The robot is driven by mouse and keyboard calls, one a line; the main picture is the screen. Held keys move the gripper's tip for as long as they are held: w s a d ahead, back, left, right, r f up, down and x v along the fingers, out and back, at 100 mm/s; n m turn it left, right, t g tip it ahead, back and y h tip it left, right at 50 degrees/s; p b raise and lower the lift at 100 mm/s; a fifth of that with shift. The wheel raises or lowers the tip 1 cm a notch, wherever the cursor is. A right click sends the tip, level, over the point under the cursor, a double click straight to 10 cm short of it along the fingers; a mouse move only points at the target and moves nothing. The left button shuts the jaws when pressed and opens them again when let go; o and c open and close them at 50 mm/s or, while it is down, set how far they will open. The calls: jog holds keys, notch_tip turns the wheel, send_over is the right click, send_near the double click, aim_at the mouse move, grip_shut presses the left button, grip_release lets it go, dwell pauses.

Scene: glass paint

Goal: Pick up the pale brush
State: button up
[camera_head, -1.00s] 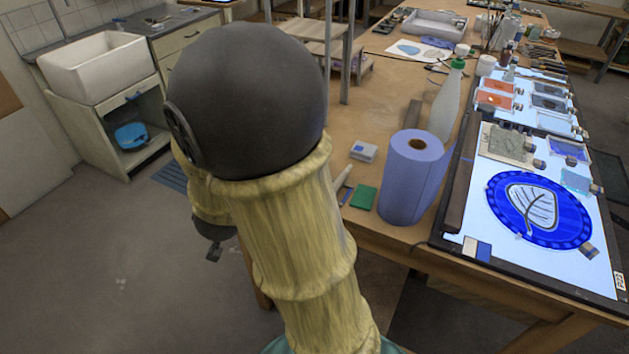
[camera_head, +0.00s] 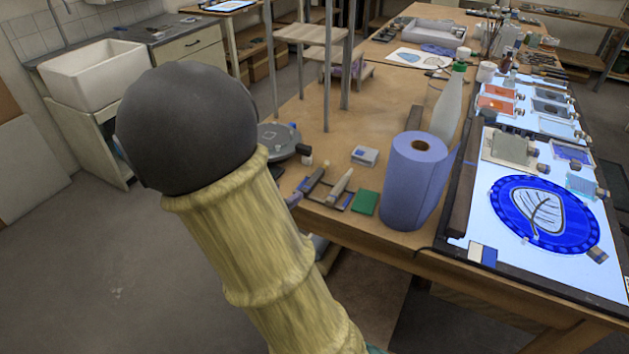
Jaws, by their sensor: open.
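A pale, narrow, tapered object (camera_head: 340,187) lies on a small dark-and-wood rest at the near left corner of the wooden table; it looks like the pale brush, but it is too small to be sure. My arm, with a yellow sleeve and a dark round joint, rises at the left of the head view. My gripper's fingers do not show; they seem hidden behind the arm. Nothing visible touches the pale object.
A blue paper roll (camera_head: 413,185), a green block (camera_head: 366,203) and a small white box (camera_head: 364,156) stand close by. A grey round device (camera_head: 280,141) is at the left table edge. A light table (camera_head: 488,222) lies right; a clear bottle (camera_head: 447,108) stands behind the roll.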

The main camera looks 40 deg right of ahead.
jog(key=b, duration=0.1)
send_near(314, 178)
jog(key=x, duration=0.4)
jog(key=shift+w+d+r, duration=0.1)
jog(key=shift+r, duration=0.05)
jog(key=b+x, duration=0.1)
jog(key=x, duration=0.4)
dwell(0.5)
grip_shut()
